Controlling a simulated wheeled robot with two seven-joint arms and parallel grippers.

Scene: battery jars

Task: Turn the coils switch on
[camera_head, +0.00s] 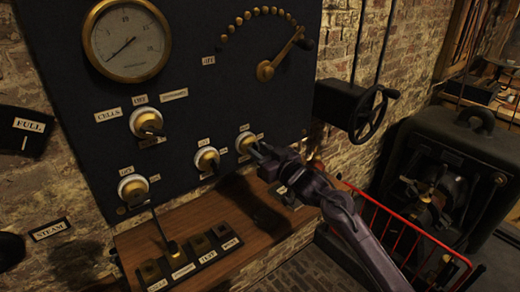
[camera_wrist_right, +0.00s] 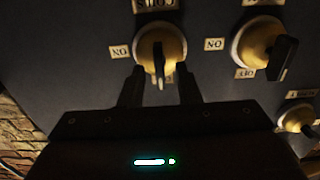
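The coils switch is a round cream-and-brass knob with a dark, narrow handle on the dark panel, labelled COILS in the right wrist view (camera_wrist_right: 160,45). In the head view it is the rightmost lower knob (camera_head: 245,141). Its handle points along the gripper's axis in the wrist view, and an ON label (camera_wrist_right: 120,51) lies to its left there. My right gripper (camera_head: 257,153) is at this knob. In the wrist view its two fingers (camera_wrist_right: 159,85) are apart, one on each side of the handle; contact cannot be told. My left gripper is not in view.
Neighbouring knobs (camera_head: 206,158) (camera_head: 134,189) (camera_head: 146,122) sit to the left on the panel (camera_head: 215,100). A wooden shelf (camera_head: 205,269) with a lever (camera_head: 166,235) and several labelled buttons lies below. A handwheel (camera_head: 369,113) and a red rack (camera_head: 418,236) stand to the right.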

